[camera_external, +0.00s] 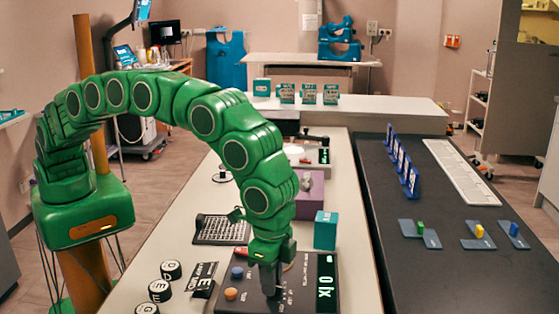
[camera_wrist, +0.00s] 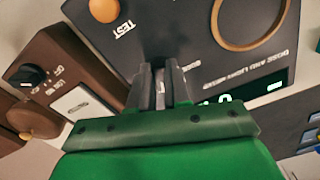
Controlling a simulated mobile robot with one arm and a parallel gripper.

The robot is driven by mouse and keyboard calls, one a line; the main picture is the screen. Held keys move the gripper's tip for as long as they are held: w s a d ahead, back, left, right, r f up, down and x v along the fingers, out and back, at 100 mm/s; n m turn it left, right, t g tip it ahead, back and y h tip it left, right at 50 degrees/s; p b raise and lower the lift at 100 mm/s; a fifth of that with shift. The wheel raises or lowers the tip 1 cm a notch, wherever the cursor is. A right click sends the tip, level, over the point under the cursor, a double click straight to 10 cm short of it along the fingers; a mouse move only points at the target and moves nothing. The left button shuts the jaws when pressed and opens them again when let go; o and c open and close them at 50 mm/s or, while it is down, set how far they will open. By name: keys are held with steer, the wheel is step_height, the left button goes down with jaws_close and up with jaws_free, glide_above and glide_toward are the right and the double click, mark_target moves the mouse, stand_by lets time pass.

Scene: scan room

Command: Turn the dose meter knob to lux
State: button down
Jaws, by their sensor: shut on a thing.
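The dose meter (camera_external: 312,262) is a dark sloped panel at the front of the bench, with a lit green display (camera_external: 326,284) on its right side. Its face (camera_wrist: 215,45) also fills the upper wrist view, with printed lettering, an orange TEST button (camera_wrist: 104,9) and an orange ring. My gripper (camera_external: 268,290) points down onto the panel. In the wrist view its two dark fingers (camera_wrist: 160,88) are close together, shut on the dose meter knob. The fingers mostly hide the knob, and I cannot read its setting.
A blue button (camera_external: 237,272) and an orange button (camera_external: 231,294) are left of my gripper. A brown box with a black knob (camera_wrist: 33,76) is beside the meter in the wrist view. A teal box (camera_external: 325,230) and a purple box (camera_external: 310,190) stand behind the meter.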

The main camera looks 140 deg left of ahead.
steer(key=c, duration=1.1)
jaws_free()
steer(key=shift+r, duration=0.1)
step_height(320, 180, up, 7)
steer(key=shift+f, duration=0.2)
steer(key=shift+r, duration=0.5)
